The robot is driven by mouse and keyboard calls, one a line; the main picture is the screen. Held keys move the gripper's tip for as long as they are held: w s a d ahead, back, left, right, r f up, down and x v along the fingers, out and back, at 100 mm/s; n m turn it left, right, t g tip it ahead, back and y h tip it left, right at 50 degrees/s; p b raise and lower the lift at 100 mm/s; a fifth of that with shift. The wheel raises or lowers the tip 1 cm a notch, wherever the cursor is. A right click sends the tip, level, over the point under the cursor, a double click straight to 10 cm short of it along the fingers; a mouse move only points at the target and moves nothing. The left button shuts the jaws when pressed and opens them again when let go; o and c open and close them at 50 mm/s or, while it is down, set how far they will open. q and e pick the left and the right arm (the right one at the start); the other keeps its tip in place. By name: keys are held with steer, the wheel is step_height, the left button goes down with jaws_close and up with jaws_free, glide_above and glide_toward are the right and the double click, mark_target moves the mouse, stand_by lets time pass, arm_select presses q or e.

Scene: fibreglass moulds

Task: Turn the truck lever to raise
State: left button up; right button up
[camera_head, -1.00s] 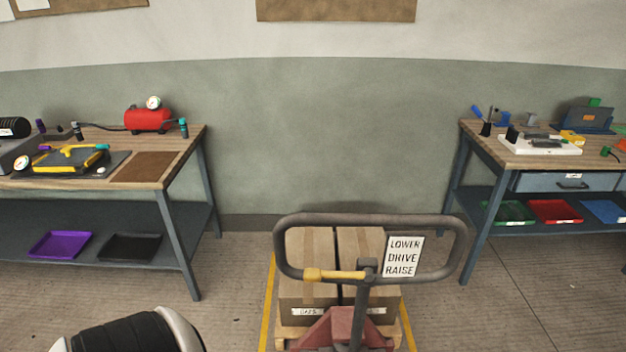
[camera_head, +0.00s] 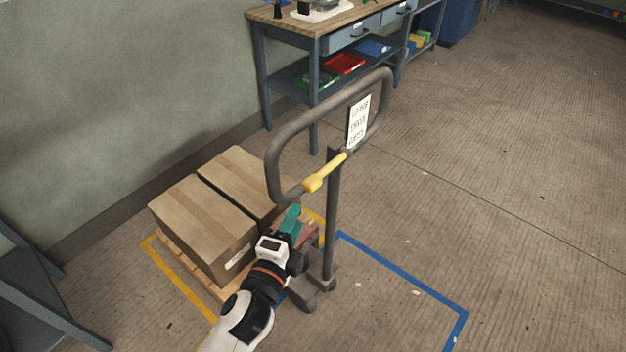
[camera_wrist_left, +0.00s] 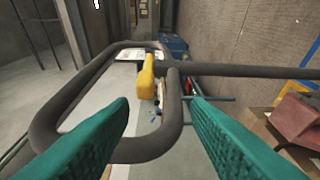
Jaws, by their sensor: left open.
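The truck lever (camera_head: 327,174) is yellow with a thick grip end. It sits inside the grey loop handle (camera_head: 290,123) and reaches from the post toward the loop's lower left side. In the left wrist view the lever (camera_wrist_left: 147,77) shows ahead between the fingers, its grip end toward me. The sign (camera_head: 358,121) reads LOWER, DRIVE, RAISE from top to bottom. My left gripper (camera_head: 291,220), with teal fingers, is open and empty, below the lever in the head view. The wrist view shows a gap between its fingers (camera_wrist_left: 162,118). My right gripper is out of view.
Two cardboard boxes (camera_head: 203,222) sit on a pallet beside the truck post (camera_head: 332,225). A workbench (camera_head: 318,45) with coloured trays stands behind. Blue floor tape (camera_head: 400,275) marks an area at right. The floor at right is clear.

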mark_target(315, 178)
arm_select(q)
steer(key=x, duration=0.4)
steer(key=r+p+x, duration=0.1)
steer(key=x, duration=0.3)
steer(key=r+x, duration=0.1)
steer(key=x, duration=0.3)
steer(key=shift+d+p, duration=0.2)
steer(key=shift+p, duration=0.2)
jaws_close()
